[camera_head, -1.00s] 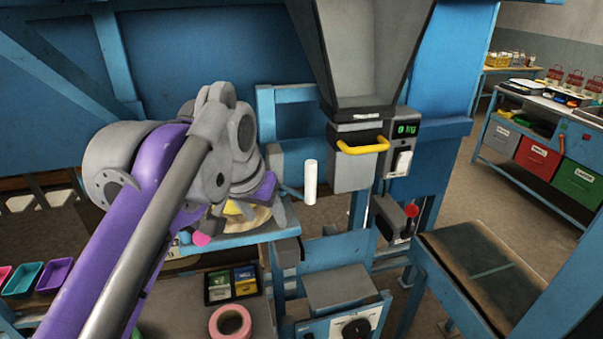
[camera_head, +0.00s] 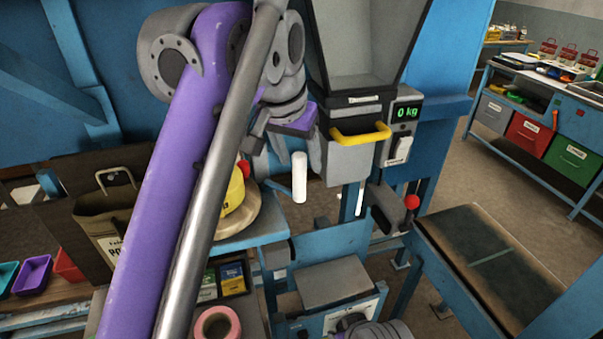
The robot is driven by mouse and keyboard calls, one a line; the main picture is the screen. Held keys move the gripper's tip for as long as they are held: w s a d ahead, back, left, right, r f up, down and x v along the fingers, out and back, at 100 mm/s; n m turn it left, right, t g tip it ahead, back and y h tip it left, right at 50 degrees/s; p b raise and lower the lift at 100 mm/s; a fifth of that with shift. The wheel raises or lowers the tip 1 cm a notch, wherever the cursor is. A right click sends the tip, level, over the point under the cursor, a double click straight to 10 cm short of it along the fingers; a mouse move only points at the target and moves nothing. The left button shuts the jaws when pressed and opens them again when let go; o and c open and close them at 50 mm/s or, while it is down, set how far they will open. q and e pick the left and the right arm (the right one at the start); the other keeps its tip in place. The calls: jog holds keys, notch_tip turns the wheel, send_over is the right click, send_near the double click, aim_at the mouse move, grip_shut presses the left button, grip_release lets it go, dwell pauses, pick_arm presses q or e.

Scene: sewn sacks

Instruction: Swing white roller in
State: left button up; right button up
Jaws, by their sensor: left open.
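The white roller (camera_head: 300,178) is a short upright white cylinder in the middle of the camera_head view, beside the blue frame of the machine and left of the grey box with the yellow handle. My left arm, purple and grey, comes in from the lower left and reaches up and over. My left gripper (camera_head: 287,158) points down at the roller, its grey fingers spread open. The roller's top shows near the fingers; I cannot tell whether they touch it. The roller's mount is partly hidden. My right gripper is not in view.
A grey hopper (camera_head: 362,45) stands above the yellow handle (camera_head: 361,134), with a 0 kg display (camera_head: 407,113) beside it. A red-knobbed lever (camera_head: 412,202) is at right. A yellow object (camera_head: 234,192) and pink tape roll (camera_head: 217,325) lie near my arm. A dark-topped platform (camera_head: 490,250) is clear.

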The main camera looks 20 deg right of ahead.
pick_arm(q)
jog(key=shift+b+x, duration=0.35)
jog(key=shift+x, duration=1.9)
jog(key=shift+w, duration=0.15)
jog(key=shift+c, duration=0.3)
grip_shut()
